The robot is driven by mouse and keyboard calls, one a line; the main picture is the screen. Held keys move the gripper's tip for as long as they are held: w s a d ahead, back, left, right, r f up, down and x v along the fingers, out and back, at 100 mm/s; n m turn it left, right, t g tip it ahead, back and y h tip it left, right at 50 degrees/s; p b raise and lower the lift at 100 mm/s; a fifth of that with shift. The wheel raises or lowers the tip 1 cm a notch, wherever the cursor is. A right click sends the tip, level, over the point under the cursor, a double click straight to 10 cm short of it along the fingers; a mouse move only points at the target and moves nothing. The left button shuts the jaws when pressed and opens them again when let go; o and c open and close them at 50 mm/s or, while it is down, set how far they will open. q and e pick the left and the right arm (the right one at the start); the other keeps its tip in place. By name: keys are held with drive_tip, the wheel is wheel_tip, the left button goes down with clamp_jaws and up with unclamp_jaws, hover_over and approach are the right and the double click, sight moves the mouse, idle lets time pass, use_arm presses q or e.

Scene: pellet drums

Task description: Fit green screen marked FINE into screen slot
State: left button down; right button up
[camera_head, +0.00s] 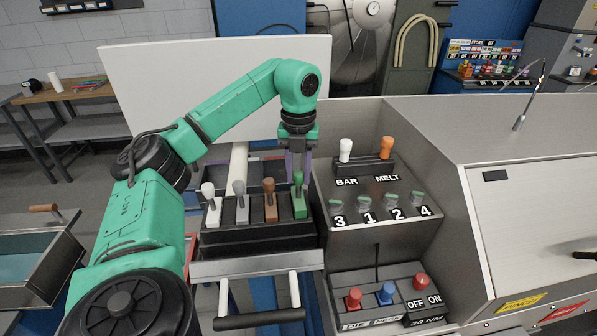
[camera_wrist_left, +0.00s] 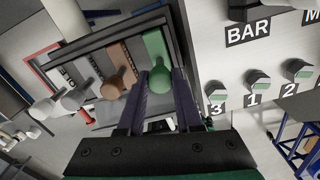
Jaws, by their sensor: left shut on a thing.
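The green screen (camera_head: 299,206) stands at the right end of a dark rack (camera_head: 258,240). Its green handle also shows in the left wrist view (camera_wrist_left: 159,78). My left gripper (camera_head: 297,172) comes down on it from behind, and in the left wrist view its two dark fingers (camera_wrist_left: 160,88) lie either side of the handle, shut on it. The screen is still in the rack as far as I can see. The word FINE is not readable. I cannot make out the screen slot. My right gripper is not in view.
White (camera_head: 208,190), grey (camera_head: 240,188) and brown (camera_head: 269,186) handled screens stand left of the green one. A metal panel with numbered knobs (camera_head: 365,202) and the BAR and MELT levers is close on the right.

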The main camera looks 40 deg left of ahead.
use_arm(q)
drive_tip(key=shift+f+b, duration=0.4)
drive_tip(key=shift+f, duration=0.25)
drive_tip(key=c, duration=0.5)
unclamp_jaws()
drive_tip(key=shift+r, duration=0.3)
wheel_tip(320, 180, up, 4)
drive_tip(key=shift+r+p, duration=0.2)
drive_tip(key=shift+p, duration=0.35)
wheel_tip(320, 180, up, 10)
drive_tip(key=p, duration=0.5)
drive_tip(key=shift+f, duration=0.25)
